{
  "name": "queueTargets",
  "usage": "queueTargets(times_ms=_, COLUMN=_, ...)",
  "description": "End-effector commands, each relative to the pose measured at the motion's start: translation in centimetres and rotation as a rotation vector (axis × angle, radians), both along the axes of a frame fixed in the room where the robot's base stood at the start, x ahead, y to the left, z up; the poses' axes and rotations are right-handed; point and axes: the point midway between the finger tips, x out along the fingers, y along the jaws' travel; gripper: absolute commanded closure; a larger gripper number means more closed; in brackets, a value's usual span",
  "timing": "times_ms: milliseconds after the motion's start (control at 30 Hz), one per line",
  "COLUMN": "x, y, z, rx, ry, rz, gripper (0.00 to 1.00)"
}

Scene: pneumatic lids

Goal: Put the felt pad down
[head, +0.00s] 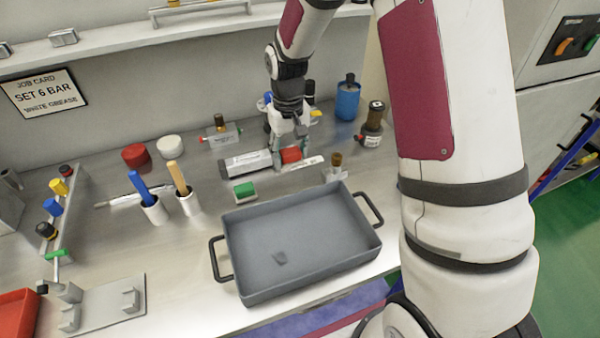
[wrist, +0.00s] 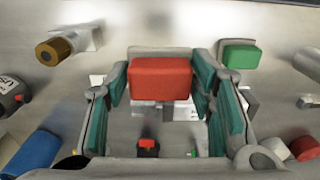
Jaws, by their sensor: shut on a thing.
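The felt pad (head: 291,155) seems to be the small red block with a grey part along one edge. It also shows in the wrist view (wrist: 160,78), between the teal finger pads. My gripper (head: 288,150) points down over the back of the bench and is shut on this red block; the wrist view shows the fingers (wrist: 163,85) on both its sides. I cannot tell whether the block touches the bench top or hangs just above it. A similar green block (head: 245,188) lies apart, in front and to the left.
A grey labelled bar (head: 246,164) lies close left of my gripper, with a pale flat strip (head: 298,164) beside it. A grey handled tray (head: 237,262) stands in front. Brown-capped fittings (head: 336,160) and a blue canister (head: 347,101) stand right. Bare bench shows around the green block.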

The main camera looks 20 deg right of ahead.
Motion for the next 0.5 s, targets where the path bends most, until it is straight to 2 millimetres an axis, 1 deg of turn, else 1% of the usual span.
queueTargets(times_ms=300, x=-0.1, y=0.1, z=-4.7, rx=0.0, ry=0.003, rz=0.008, gripper=0.81)
queueTargets(times_ms=467, x=0.0, y=0.1, z=-6.0, rx=0.0, ry=0.002, rz=0.007, gripper=0.81)
queueTargets(times_ms=500, x=-0.1, y=0.1, z=-6.5, rx=0.0, ry=0.003, rz=0.007, gripper=0.81)
